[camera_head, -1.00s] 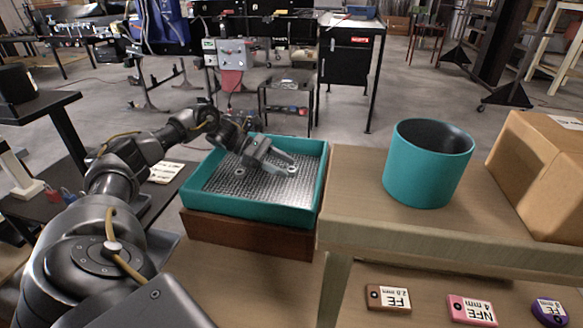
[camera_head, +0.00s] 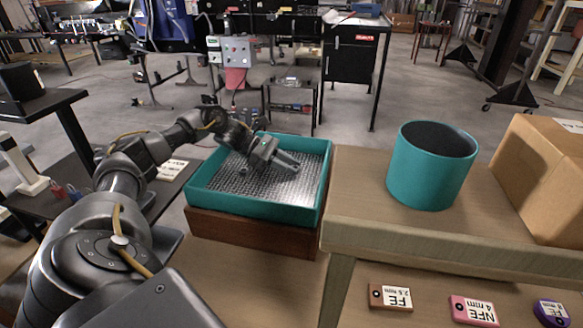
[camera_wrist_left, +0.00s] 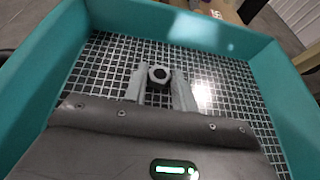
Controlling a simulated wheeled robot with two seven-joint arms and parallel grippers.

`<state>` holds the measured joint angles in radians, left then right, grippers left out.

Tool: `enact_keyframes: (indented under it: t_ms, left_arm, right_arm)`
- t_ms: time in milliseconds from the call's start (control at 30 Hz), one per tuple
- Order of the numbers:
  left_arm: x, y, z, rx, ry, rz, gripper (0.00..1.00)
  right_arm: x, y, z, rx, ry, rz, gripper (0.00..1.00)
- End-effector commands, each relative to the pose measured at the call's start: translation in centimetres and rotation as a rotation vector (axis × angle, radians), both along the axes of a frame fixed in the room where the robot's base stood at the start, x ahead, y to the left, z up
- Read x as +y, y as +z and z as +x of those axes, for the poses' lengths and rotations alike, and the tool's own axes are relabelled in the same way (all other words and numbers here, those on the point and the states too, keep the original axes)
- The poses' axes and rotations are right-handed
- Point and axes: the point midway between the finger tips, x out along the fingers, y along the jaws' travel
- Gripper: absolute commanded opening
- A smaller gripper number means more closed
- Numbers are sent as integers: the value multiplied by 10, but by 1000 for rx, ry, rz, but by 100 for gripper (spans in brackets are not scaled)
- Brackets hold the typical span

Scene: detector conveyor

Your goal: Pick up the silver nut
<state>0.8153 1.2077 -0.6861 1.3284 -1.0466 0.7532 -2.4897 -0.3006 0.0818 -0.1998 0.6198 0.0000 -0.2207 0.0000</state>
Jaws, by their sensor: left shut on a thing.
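The silver nut (camera_wrist_left: 159,74) shows in the left wrist view between the two fingertips of my left gripper (camera_wrist_left: 160,84). My left gripper, also in the head view (camera_head: 295,163), is shut on the nut, low over the metal mesh floor of the teal tray (camera_head: 257,215). I cannot tell whether the nut still touches the mesh. In the head view the nut is too small and covered by the fingers to make out. The tray's teal walls also show in the left wrist view (camera_wrist_left: 178,27). My right gripper is not in view.
The tray sits on a brown wooden block (camera_head: 250,234). To its right, a wooden table (camera_head: 350,195) carries a teal round bin (camera_head: 425,175) and a cardboard box (camera_head: 540,175). Labelled blocks, one marked FE (camera_head: 390,297), lie lower at the front right.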

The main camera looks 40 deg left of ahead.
Motion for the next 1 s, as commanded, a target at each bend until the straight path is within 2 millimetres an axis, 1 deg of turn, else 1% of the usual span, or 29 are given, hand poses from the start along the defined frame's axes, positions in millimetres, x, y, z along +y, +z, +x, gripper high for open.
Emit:
enact_keyframes:
  t_ms: [167,267,300,367,667,800,900,1000]
  left_arm:
    - [0,8,0,-3,0,0,5]
    - [1,21,0,-6,0,2,5]
    - [0,29,0,-9,0,2,5]
    - [-2,39,9,-7,0,-2,5]
    - [-10,94,52,-8,0,-2,5]
    - [-16,107,82,0,-1,-2,5]
    - [-18,116,99,-2,1,2,5]
    - [-20,119,110,2,-1,-2,5]
  right_arm:
    - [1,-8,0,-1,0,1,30]
    - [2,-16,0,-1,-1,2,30]
    - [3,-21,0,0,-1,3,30]
    - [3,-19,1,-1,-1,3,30]
    - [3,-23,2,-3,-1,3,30]
    - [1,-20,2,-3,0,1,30]
    - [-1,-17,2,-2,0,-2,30]
    - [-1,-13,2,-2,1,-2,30]
